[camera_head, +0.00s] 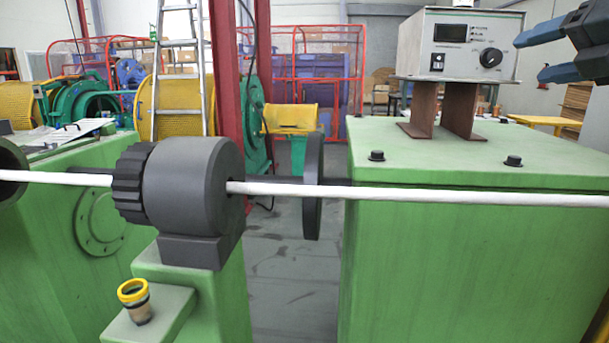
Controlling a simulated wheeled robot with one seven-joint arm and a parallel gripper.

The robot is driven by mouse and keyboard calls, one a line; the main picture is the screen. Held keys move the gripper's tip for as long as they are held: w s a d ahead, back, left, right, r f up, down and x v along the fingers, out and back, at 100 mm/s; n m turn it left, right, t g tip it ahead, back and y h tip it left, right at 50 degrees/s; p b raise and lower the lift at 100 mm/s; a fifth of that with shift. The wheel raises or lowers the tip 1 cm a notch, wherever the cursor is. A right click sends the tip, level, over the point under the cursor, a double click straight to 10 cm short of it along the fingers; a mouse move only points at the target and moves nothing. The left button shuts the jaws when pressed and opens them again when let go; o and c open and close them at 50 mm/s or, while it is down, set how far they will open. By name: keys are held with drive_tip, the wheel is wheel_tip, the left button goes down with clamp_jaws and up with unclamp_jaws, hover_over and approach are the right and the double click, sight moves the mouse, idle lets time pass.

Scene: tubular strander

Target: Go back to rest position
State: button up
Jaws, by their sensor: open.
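My gripper (541,54) is at the upper right edge of the head view. Its two dark fingers with blue-grey tips point left and stand apart, with nothing between them. It appears beside the white control box (465,43), which has a dark display and a black knob; I cannot tell the exact gap. The rest of my arm is mostly out of frame.
A white cable (420,194) runs across the view through a dark grey cylinder (190,185). A green cabinet (450,260) with bolts stands at right. A yellow-rimmed cup (135,301) stands on a low green ledge. A ladder (178,75) stands behind.

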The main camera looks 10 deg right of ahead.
drive_tip(key=s+a+f+m+t+p, duration=0.1)
drive_tip(key=a+f+m+t+p, duration=0.1)
drive_tip(key=a+f+m, duration=0.55)
drive_tip(key=s+a+f+m+t+p, duration=0.15)
drive_tip(key=a+f+m, duration=0.25)
drive_tip(key=f+m, duration=0.65)
drive_tip(key=s+a+f+m+g+h+p, duration=0.1)
drive_tip(key=s+a+f+m, duration=0.15)
drive_tip(key=f, duration=0.25)
drive_tip(key=s+a+f+m+h+p, duration=0.1)
drive_tip(key=s+a+f+m, duration=0.1)
drive_tip(key=s+f, duration=0.2)
drive_tip(key=s+a+f+m+g+p, duration=0.15)
drive_tip(key=s+f, duration=0.25)
drive_tip(key=s, duration=0.4)
drive_tip(key=s+a+f+m+g, duration=0.1)
drive_tip(key=s+a+f+m, duration=0.25)
drive_tip(key=s, duration=0.55)
drive_tip(key=s+r+g+y+p, duration=0.1)
drive_tip(key=s+r+p, duration=0.1)
drive_tip(key=s, duration=1.4)
drive_tip(key=shift+d, duration=0.2)
